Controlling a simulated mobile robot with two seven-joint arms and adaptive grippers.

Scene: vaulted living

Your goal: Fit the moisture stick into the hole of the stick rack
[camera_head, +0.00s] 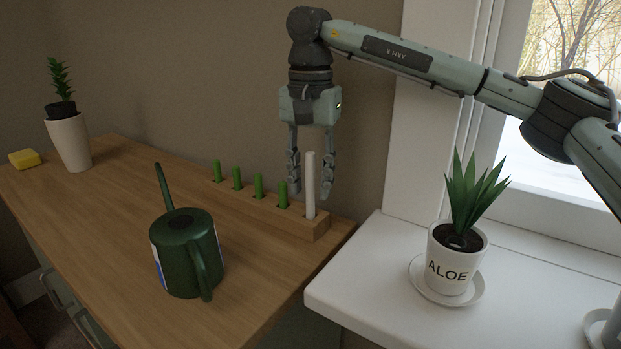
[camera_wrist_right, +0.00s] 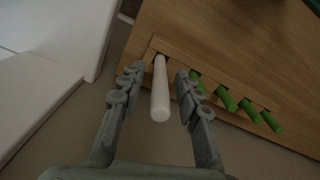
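The white moisture stick (camera_head: 310,178) stands upright in the near right end of the wooden stick rack (camera_head: 318,229). In the right wrist view the stick (camera_wrist_right: 160,98) rises from the end of the rack (camera_wrist_right: 178,59), its lower end inside the hole as far as I can tell. My right gripper (camera_head: 311,191) points down at the stick. In the wrist view its open fingers (camera_wrist_right: 160,76) lie on either side of the stick, with a gap on both sides. My left gripper is not in view.
Several green sticks (camera_head: 258,186) stand in the same rack. A dark green watering can (camera_head: 187,254) stands in front. A potted aloe (camera_head: 450,262) is on the white sill at right. A white planter (camera_head: 69,144) and yellow sponge (camera_head: 24,159) are at far left.

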